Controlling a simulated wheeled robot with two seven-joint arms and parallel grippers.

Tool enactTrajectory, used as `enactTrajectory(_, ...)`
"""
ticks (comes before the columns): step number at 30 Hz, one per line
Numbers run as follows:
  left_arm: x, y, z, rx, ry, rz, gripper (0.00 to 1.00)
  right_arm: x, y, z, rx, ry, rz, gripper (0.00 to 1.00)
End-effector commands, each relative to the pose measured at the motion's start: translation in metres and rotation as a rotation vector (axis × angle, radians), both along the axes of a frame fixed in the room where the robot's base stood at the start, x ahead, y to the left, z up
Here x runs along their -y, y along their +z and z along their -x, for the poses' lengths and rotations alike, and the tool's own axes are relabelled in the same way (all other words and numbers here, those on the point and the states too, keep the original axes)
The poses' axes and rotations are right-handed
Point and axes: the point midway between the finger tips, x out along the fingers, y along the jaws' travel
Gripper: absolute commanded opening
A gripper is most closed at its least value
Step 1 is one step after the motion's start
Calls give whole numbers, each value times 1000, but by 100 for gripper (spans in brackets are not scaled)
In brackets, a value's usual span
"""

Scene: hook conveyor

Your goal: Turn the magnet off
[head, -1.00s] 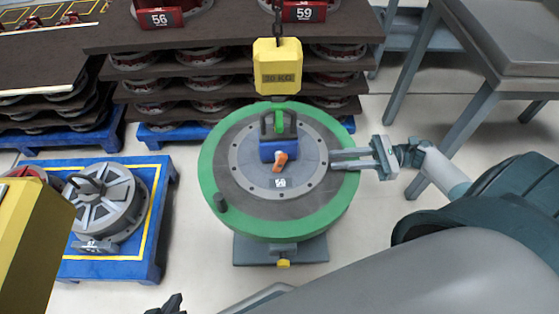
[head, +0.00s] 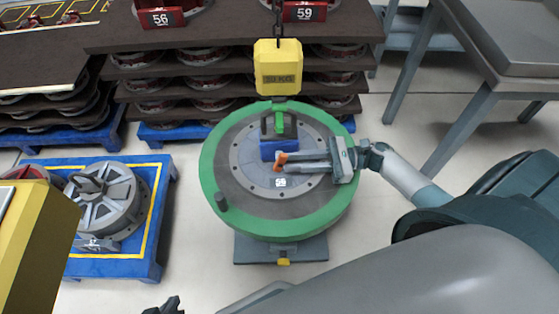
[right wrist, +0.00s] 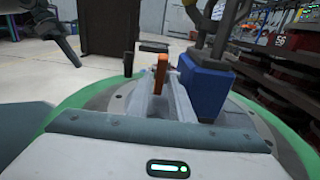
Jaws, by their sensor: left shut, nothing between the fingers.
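The magnet is a blue block (head: 267,150) on top of a round grey disc with a green rim (head: 212,185). An orange lever (head: 281,161) is on its side; it also shows in the right wrist view (right wrist: 160,72). My right gripper (head: 290,161) reaches in from the right, fingertips at the lever. Whether its fingers are closed on the lever or just beside it I cannot tell. My left gripper (head: 168,306) is shut and empty at the bottom edge, partly cut off.
A yellow 20 KG block (head: 278,67) hangs on a chain above the magnet. A blue pallet (head: 150,225) with a grey wheel part stands at left. Stacked brown shelves with red parts are behind. A grey table (head: 510,45) stands at right.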

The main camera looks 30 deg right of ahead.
Motion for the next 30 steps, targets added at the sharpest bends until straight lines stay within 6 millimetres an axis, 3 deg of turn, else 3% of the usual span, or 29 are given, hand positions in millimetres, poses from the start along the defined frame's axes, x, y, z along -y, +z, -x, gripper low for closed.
enactTrajectory(9,-2,-2,4,-24,1,-10,0,-36,1,-16,0,0,-1,20)
enactTrajectory(22,-3,-2,4,-24,1,-11,0,-41,0,-19,0,0,1,20)
enactTrajectory(24,-3,-2,4,-24,2,-12,0,-41,0,-19,0,0,1,4)
enactTrajectory(25,-3,-2,4,-23,2,-12,0,-41,0,-19,0,0,1,0)
enactTrajectory(30,-3,-1,4,-23,2,-12,0,-41,0,-18,-1,0,2,0)
